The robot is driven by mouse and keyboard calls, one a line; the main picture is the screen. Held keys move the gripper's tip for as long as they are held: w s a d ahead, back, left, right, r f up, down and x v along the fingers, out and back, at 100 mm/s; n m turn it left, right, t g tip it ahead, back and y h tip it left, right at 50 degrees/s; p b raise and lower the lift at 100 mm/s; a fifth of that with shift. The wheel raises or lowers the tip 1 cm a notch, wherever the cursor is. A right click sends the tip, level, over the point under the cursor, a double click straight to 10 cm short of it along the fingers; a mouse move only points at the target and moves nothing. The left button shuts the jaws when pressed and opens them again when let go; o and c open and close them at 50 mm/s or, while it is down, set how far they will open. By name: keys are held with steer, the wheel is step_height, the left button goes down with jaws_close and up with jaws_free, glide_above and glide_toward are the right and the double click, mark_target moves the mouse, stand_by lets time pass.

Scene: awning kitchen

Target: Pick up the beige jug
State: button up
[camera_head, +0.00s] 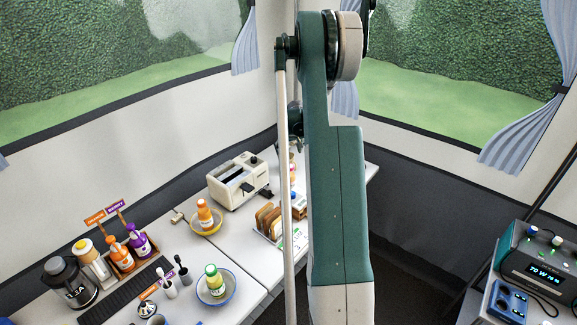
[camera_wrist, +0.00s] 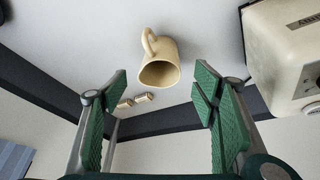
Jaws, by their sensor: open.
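The beige jug (camera_wrist: 170,72) shows in the wrist view, top centre, with its mouth turned toward the camera and its handle (camera_wrist: 149,40) at the upper left. It is on the pale table surface (camera_wrist: 100,42). My gripper (camera_wrist: 162,86) is open, its green pads spread to the left and right. The jug lies beyond the fingertips and between them in the picture, and nothing is held. In the head view I cannot make out the jug; my arm covers much of the table's far end there.
A cream toaster (camera_head: 238,181) stands near the jug and fills the right of the wrist view (camera_wrist: 288,55). A toast rack (camera_head: 268,218), bowls with bottles (camera_head: 213,298) and a black coffee maker (camera_head: 70,281) stand on the tables.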

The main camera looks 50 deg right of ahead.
stand_by(0.3)
steer(key=shift+x, duration=1.3)
steer(key=shift+f, duration=0.1)
steer(key=shift+b+x, duration=0.6)
steer(key=shift+x, duration=1.95)
steer(key=shift+a, duration=0.15)
steer(key=c, duration=1)
